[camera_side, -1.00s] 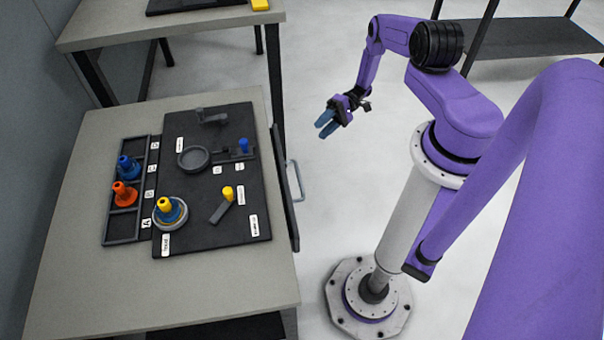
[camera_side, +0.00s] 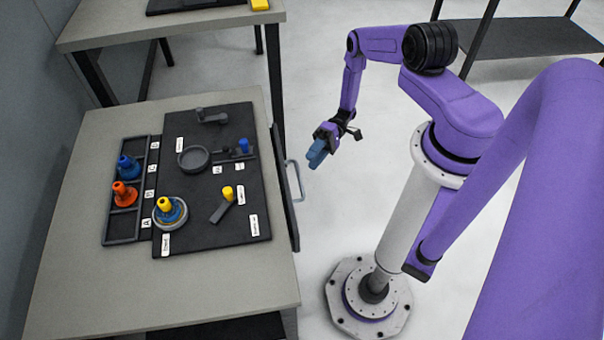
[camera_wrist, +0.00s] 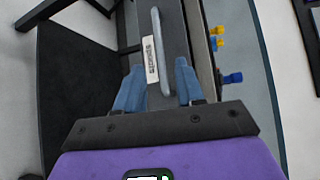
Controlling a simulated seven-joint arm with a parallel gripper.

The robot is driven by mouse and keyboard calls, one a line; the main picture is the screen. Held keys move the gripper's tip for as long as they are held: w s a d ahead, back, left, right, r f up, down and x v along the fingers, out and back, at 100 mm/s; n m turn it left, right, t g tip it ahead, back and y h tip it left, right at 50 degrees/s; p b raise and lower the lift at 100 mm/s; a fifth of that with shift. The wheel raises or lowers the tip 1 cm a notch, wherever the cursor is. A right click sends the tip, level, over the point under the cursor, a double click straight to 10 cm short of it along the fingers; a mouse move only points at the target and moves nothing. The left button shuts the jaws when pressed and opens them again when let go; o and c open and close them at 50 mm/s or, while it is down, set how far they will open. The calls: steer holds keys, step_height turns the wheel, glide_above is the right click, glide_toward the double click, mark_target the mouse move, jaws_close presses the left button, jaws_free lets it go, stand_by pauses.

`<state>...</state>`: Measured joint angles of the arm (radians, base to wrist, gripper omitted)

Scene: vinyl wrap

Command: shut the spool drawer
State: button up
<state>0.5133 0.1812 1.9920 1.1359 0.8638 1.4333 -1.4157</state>
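The spool drawer's dark front (camera_side: 284,190) stands at the right side of the near table in the side view, with a pale bar handle (camera_side: 295,181) sticking out from it. How far the drawer stands out is hard to tell. In the wrist view its front carries a "spools" label (camera_wrist: 150,60), and the handle (camera_wrist: 161,45) runs lengthwise beside it. My gripper (camera_side: 316,154) is above and a little right of the handle in the side view, apart from it. In the wrist view my gripper (camera_wrist: 159,88) is open and empty, its blue fingers on either side of the handle's line.
A dark board (camera_side: 205,220) with pegs, a ring dish and a lever lies on the table (camera_side: 85,270). A side rack (camera_side: 122,225) holds blue and orange spools. Another table (camera_side: 110,30) stands behind.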

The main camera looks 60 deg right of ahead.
steer(key=a+f, duration=0.1)
steer(key=a, duration=0.6)
steer(key=shift+s, duration=0.1)
jaws_close()
